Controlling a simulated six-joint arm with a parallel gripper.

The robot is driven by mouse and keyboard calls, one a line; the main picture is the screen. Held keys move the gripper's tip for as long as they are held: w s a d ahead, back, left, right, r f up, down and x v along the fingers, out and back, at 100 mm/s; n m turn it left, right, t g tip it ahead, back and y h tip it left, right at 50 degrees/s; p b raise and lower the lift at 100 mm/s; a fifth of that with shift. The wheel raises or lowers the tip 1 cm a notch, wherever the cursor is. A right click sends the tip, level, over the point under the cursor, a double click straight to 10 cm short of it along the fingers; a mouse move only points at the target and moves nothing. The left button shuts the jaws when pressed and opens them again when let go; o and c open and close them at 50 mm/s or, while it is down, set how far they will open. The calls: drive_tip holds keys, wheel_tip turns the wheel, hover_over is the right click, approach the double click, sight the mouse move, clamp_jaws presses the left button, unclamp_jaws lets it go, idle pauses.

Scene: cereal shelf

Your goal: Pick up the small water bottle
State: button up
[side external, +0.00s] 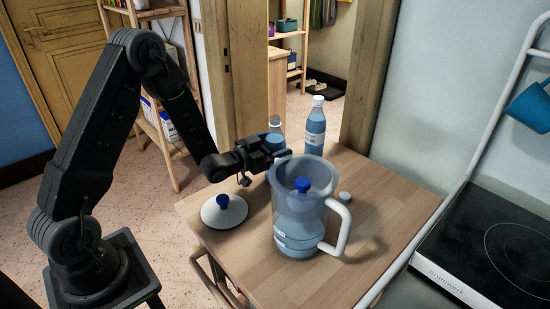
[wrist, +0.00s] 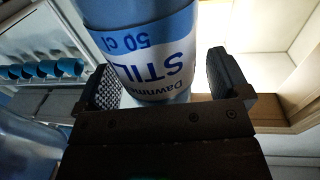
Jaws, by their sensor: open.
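The small water bottle (side external: 275,137) stands at the back of the wooden table, left of a taller bottle, with a light cap and blue water. My gripper (side external: 268,157) is at it, partly hiding its lower part. In the wrist view, a bottle with a blue and white label reading "STILL" and "50 cl" (wrist: 150,60) lies between the two fingers of my open gripper (wrist: 166,85). The fingers are on either side of it. I cannot tell whether either finger touches it.
The taller bottle (side external: 316,128) stands close by on the right. A large translucent pitcher (side external: 330,235) with a white handle stands in front, with a blue-topped object (side external: 302,184) seen through it. A white lid (side external: 224,212) lies left. A small cap-like object (side external: 344,197) lies right.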

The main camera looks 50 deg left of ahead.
drive_tip(key=shift+w, duration=0.1)
drive_tip(key=shift+r, duration=0.1)
drive_tip(key=c, duration=1.3)
drive_tip(key=shift+r, duration=0.1)
